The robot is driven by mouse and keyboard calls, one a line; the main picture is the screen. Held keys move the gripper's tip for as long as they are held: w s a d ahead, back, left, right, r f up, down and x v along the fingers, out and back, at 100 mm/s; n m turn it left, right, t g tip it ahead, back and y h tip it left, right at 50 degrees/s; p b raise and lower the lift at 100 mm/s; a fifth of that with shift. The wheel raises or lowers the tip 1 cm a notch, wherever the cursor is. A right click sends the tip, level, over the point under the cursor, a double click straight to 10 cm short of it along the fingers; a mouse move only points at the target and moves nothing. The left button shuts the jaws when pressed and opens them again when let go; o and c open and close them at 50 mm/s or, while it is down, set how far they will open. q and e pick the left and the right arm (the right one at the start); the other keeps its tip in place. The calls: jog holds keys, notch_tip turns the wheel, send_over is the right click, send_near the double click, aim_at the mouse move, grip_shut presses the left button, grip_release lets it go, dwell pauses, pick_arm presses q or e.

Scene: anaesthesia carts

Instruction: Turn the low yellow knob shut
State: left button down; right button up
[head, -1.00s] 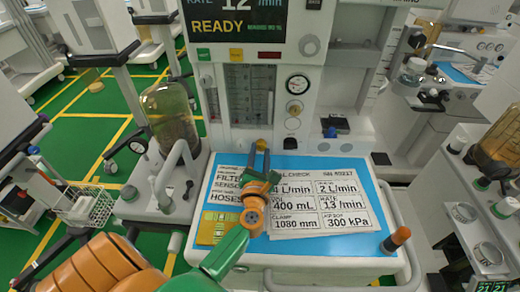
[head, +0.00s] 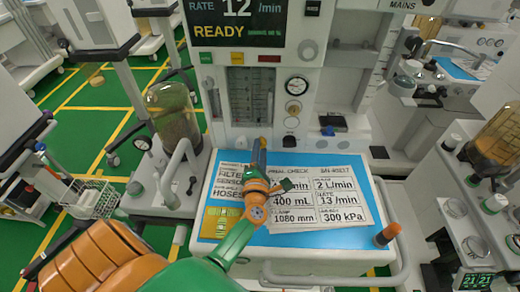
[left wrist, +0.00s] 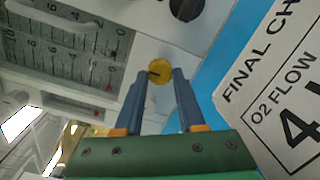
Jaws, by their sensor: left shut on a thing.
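The low yellow knob (left wrist: 159,71) is on the white cart front, below the flow tubes. In the left wrist view it sits between the tips of my left gripper (left wrist: 158,78), with a dark mark on its face. The gripper is shut on it. In the head view my left gripper (head: 260,152) reaches up to the panel base and its fingers mostly hide the knob. My right gripper is not in view.
A black knob (left wrist: 186,8) is close beside the yellow one. The flow-tube panel (head: 250,95) rises above. A printed check sheet (head: 335,205) lies on the blue worktop (head: 345,247) under my arm. An orange-topped cylinder (head: 387,235) stands at the worktop's front right.

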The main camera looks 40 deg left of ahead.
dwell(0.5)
pick_arm(q)
jog(key=c, duration=0.5)
grip_release()
jog(key=v, duration=0.6)
jog(key=shift+s+f, duration=0.15)
jog(key=shift+s, duration=0.05)
jog(key=shift+s+d, duration=0.25)
jog(key=shift+s, duration=0.1)
jog(key=shift+w, duration=0.1)
